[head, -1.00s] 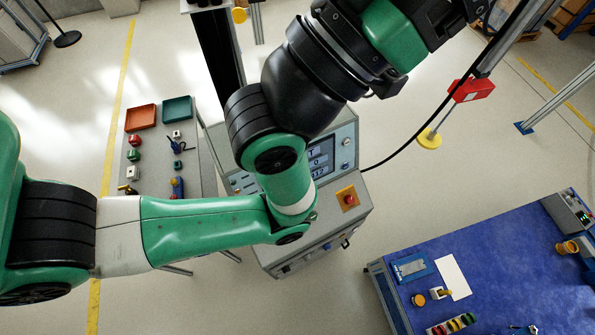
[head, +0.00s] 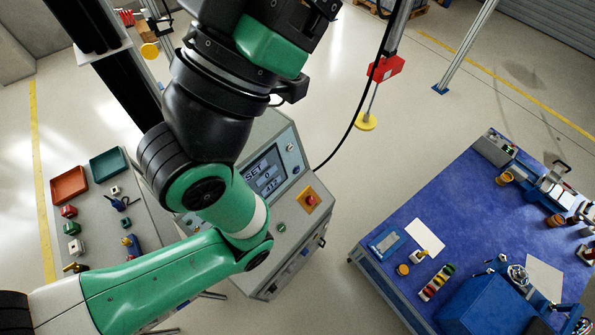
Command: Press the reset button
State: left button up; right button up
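The control console (head: 262,283) stands in the middle, partly hidden behind my green and black arm. Its display (head: 264,174) shows text ending in "SET", with "0" and "412" below. A small blue button (head: 296,170) is right of the display. A red mushroom button on a yellow plate (head: 311,199) and a small green button (head: 281,227) are on the lower panel. I cannot read which button is labelled reset. My arm covers the panel's left part. Neither gripper shows in the head view.
A bench at left holds a red tray (head: 69,186), a green tray (head: 108,164) and small switches. A blue-topped table (head: 400,225) with fixtures is at right. A red box on a post (head: 386,68) stands behind. Floor between console and table is clear.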

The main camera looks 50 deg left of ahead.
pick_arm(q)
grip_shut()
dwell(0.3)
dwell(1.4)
